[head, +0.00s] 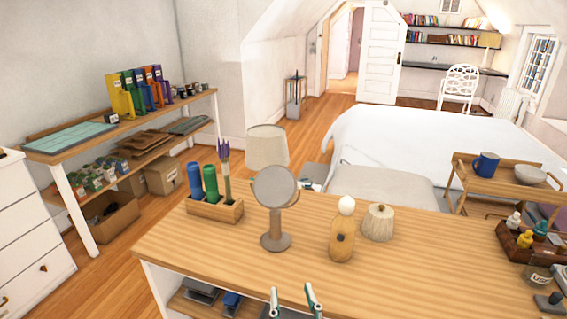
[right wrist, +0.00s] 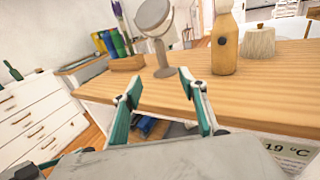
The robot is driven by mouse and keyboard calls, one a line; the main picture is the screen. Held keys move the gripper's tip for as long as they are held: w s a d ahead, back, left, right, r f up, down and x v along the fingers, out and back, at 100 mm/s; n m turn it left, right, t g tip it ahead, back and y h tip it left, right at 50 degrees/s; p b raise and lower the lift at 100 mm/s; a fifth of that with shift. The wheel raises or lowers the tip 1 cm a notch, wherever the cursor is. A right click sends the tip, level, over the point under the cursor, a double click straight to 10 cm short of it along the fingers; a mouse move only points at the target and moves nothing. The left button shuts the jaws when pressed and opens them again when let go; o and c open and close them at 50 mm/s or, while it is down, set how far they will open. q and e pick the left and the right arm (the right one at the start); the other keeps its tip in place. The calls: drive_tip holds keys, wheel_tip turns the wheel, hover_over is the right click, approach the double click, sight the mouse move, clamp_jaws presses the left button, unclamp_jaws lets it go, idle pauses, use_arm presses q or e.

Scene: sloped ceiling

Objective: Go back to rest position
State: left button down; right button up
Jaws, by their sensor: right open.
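My right gripper (head: 293,297) shows at the bottom middle of the head view, with its two fingertips apart and nothing between them. In the right wrist view its open fingers (right wrist: 159,90) point at the front edge of the wooden counter (right wrist: 235,93). It stands in front of the counter and holds nothing. My left gripper does not show in either view.
On the counter (head: 200,240) stand a round mirror (head: 274,188), a wooden holder (head: 215,211) with bottles, a wooden bottle (head: 342,236) and a lidded jar (head: 378,222). A crate of small bottles (head: 520,247) is at the right. White drawers (head: 30,235) stand left.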

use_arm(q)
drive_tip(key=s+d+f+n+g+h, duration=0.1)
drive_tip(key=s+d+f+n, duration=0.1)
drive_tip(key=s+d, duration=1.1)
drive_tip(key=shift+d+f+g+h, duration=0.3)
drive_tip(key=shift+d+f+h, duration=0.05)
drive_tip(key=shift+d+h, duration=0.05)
use_arm(e)
drive_tip(key=s+d+f+m+g, duration=0.2)
drive_tip(key=s+d+f+m, duration=0.2)
drive_tip(key=m, duration=0.7)
drive_tip(key=s+d+f+m+g, duration=0.2)
drive_tip(key=s+d+f+m, duration=0.2)
drive_tip(key=d+f+m, duration=0.4)
drive_tip(key=s+d+f+m+g, duration=0.3)
drive_tip(key=d+f+m, duration=0.3)
drive_tip(key=f+m, duration=0.8)
drive_tip(key=shift+s+d, duration=0.2)
drive_tip(key=shift+s, duration=0.3)
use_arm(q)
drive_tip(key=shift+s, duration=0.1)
use_arm(e)
drive_tip(key=shift+a+r, duration=0.1)
